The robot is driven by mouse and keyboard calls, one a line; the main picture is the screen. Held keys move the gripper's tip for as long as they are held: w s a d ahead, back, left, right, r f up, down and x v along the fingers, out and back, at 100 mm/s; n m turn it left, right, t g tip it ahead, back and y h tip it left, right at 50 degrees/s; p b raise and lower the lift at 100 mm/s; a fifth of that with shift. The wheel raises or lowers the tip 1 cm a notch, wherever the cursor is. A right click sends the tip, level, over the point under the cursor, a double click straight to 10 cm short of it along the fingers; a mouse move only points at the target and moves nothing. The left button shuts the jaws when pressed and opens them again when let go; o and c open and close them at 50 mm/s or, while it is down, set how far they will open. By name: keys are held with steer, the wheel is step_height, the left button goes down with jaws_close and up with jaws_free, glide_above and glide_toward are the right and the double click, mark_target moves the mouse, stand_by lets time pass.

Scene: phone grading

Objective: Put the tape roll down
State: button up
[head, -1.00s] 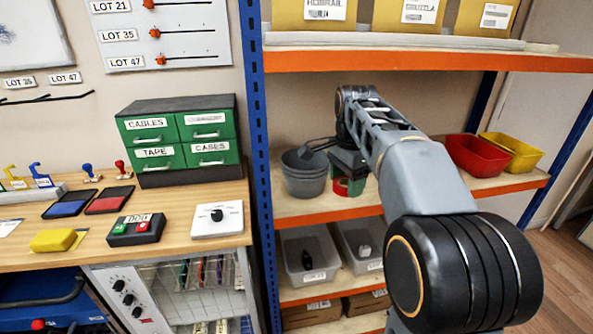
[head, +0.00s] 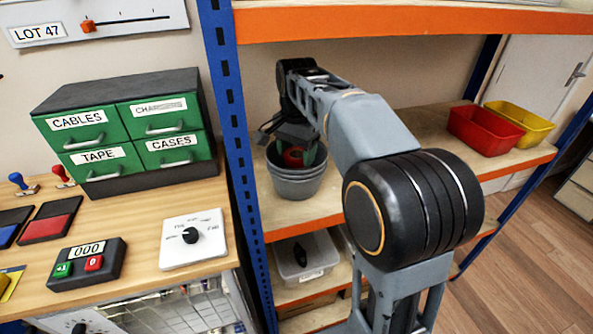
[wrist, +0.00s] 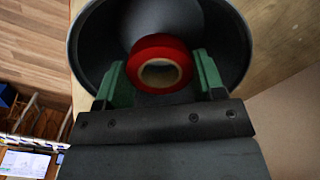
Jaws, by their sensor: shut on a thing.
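The red tape roll (wrist: 161,48) is between the green fingers of my gripper (wrist: 160,75) in the wrist view, which is shut on it. Behind the roll in that view is the dark round inside of a grey bucket (wrist: 88,45). Whether the roll touches the bucket cannot be told.
The buckets stand on a wooden shelf (head: 275,215) beside a blue upright (head: 228,120). A red bin (head: 485,132) and a yellow bin (head: 522,121) stand to the right. The green drawer unit (head: 130,135) is on the bench to the left. An orange-edged shelf (head: 400,22) is overhead.

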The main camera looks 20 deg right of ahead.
steer(key=shift+f+b, duration=0.3)
steer(key=shift+f, duration=2.3)
steer(key=shift+f, duration=0.1)
steer(key=o, duration=0.6)
steer(key=shift+r+p, duration=0.65)
steer(key=shift+r, duration=3.25)
